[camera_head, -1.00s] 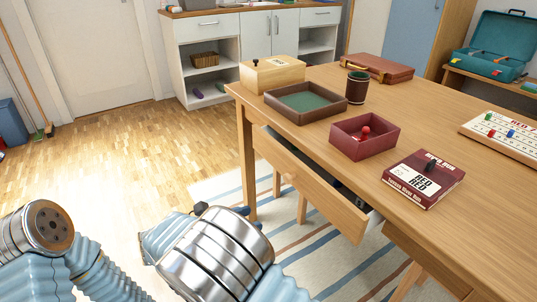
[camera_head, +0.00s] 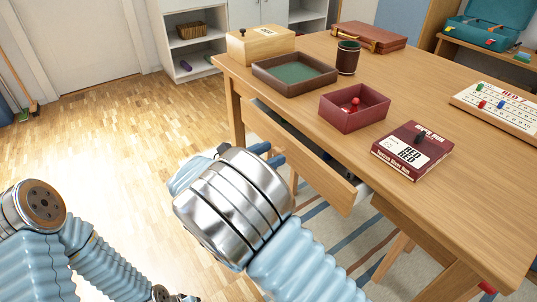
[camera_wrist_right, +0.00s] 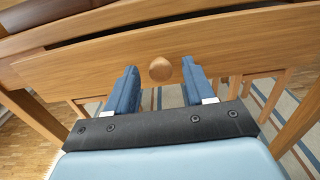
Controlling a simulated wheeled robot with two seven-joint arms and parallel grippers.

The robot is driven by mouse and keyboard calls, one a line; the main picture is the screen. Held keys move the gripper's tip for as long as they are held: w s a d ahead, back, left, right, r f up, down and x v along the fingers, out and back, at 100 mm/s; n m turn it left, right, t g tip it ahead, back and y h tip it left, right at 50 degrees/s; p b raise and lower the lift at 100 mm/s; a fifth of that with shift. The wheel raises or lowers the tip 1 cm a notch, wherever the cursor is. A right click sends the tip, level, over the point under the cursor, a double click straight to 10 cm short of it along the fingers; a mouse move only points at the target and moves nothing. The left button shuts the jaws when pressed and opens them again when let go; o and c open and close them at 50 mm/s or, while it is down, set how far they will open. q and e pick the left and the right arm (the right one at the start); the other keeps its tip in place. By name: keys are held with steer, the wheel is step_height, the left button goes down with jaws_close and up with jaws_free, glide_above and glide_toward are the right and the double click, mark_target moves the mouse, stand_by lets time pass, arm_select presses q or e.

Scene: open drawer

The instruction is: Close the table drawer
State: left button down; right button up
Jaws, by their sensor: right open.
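The wooden table drawer (camera_head: 322,184) is pulled partly out from under the tabletop, and its inside shows as a narrow gap at the right end. My right gripper (camera_head: 270,154) is in front of the drawer's front, with its blue fingers pointing at it. In the right wrist view the fingers (camera_wrist_right: 158,88) are apart and empty, one on each side of the round wooden knob (camera_wrist_right: 160,69). I cannot tell whether they touch the front. Of my left arm only links show at the lower left.
The tabletop (camera_head: 480,170) holds a wooden box (camera_head: 258,47), a tray (camera_head: 293,88), a cup (camera_head: 348,58), a maroon box (camera_head: 352,122), a game box (camera_head: 412,165), a white game board (camera_head: 497,106) and a case (camera_head: 368,37). The floor left of the table is clear.

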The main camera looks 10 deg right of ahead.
mark_target(284, 148)
steer(key=shift+d, duration=0.15)
steer(key=shift+c, duration=0.3)
jaws_close()
steer(key=shift+d, duration=0.1)
steer(key=p+x, duration=0.3)
steer(key=x, duration=0.4)
steer(key=shift+w+d, duration=0.15)
steer(key=shift+d, duration=0.25)
steer(key=shift+o, duration=0.3)
jaws_free()
steer(key=shift+w, duration=0.1)
